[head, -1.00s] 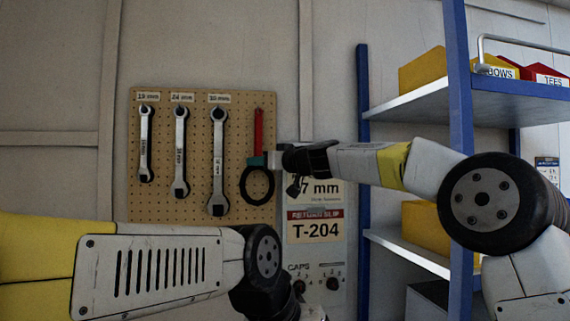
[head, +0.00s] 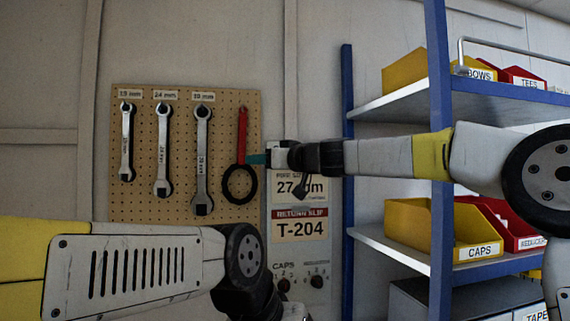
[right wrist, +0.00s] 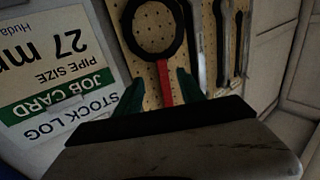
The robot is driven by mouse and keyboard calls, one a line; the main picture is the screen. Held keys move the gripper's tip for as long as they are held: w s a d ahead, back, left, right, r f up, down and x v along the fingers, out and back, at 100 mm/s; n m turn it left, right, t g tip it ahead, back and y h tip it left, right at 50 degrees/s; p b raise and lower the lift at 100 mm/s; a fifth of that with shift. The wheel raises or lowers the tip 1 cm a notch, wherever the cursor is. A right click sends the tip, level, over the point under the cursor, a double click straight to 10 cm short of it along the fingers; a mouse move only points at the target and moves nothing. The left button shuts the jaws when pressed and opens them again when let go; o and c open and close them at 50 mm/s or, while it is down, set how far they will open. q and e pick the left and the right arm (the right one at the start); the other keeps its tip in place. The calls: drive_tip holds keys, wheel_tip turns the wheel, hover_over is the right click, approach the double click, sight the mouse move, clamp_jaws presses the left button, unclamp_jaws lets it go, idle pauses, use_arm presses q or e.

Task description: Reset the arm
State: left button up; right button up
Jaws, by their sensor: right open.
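My right arm reaches in from the right in the head view. Its gripper (head: 257,159) has teal fingertips and is at the right side of a red-handled tool with a black ring (head: 241,135). The tool hangs on the pegboard (head: 150,210). In the right wrist view the green fingers (right wrist: 158,92) are apart, with the red handle (right wrist: 164,82) showing between them; I cannot tell whether they touch it. My left arm (head: 150,265) lies low at the left of the head view, and its gripper is out of frame.
Several wrenches (head: 162,150) hang left of the red tool. A panel with cards (head: 300,229) and knobs is below my right gripper. A blue-posted shelf (head: 437,150) with yellow and red bins stands at the right, behind my right arm.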

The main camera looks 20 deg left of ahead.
drive_tip(key=s+d+f+m+g+h, duration=0.1)
drive_tip(key=s+d+f+m+h, duration=0.3)
drive_tip(key=s+d+f, duration=0.4)
drive_tip(key=s+d+f+m+h, duration=0.3)
drive_tip(key=s+d+f, duration=0.6)
drive_tip(key=d, duration=1.2)
drive_tip(key=s+d+f+m+g+h, duration=0.1)
drive_tip(key=s+d+f+m+h, duration=0.3)
drive_tip(key=s+d+f, duration=0.5)
drive_tip(key=d+f+h, duration=0.2)
drive_tip(key=d+f, duration=0.4)
drive_tip(key=shift+s+d+f+m+g+h, duration=0.2)
drive_tip(key=shift+d+f+m+g+h, duration=0.1)
